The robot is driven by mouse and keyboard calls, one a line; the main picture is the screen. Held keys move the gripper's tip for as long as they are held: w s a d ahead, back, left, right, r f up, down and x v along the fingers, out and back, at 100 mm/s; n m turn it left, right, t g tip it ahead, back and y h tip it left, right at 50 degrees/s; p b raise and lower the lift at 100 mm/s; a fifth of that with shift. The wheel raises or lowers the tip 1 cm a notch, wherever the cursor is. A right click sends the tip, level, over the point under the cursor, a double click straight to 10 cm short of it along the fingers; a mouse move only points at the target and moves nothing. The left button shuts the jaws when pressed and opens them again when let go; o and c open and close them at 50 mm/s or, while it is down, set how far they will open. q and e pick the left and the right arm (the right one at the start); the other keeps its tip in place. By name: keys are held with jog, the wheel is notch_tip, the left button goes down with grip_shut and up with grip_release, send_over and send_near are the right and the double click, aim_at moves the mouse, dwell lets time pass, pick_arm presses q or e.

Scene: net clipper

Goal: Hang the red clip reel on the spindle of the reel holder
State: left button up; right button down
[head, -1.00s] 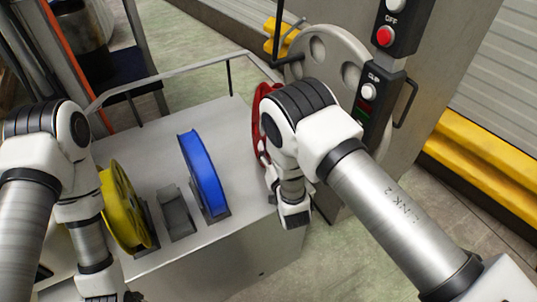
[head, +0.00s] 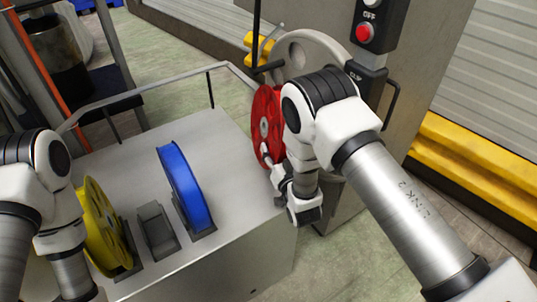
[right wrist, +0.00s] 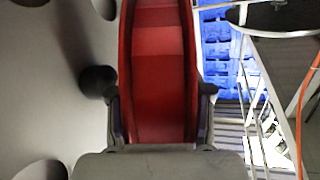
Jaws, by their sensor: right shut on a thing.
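The red clip reel (head: 266,125) is upright beside the large grey disc with round holes (head: 329,50). My right gripper (head: 268,158) is shut on the reel's near lower part. In the right wrist view, the red reel (right wrist: 158,75) stands between both fingers of my right gripper (right wrist: 160,110). The grey disc (right wrist: 50,100) is close on the left there. A dark round stub (right wrist: 97,80), perhaps the spindle, shows between disc and reel. I cannot tell whether the reel is around it. My left arm is at the left; its gripper is outside the picture.
A grey cabinet top (head: 225,140) holds a blue reel (head: 185,188), a yellow reel (head: 101,225) and an empty grey stand (head: 157,228). A rail (head: 150,98) runs along its back. A button box (head: 368,30) stands at the right, near my right arm.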

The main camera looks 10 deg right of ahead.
jog(key=w+d+b, duration=0.1)
jog(key=w+d, duration=0.1)
jog(key=d, duration=0.3)
jog(key=shift+d, duration=0.4)
dwell(0.6)
jog(key=shift+c, duration=2)
grip_release()
jog(key=shift+d+f, duration=0.1)
jog(key=shift+f, duration=0.05)
jog(key=shift+w, duration=0.1)
jog(key=shift+f, duration=0.1)
jog(key=s+d, duration=0.1)
jog(key=s, duration=1.1)
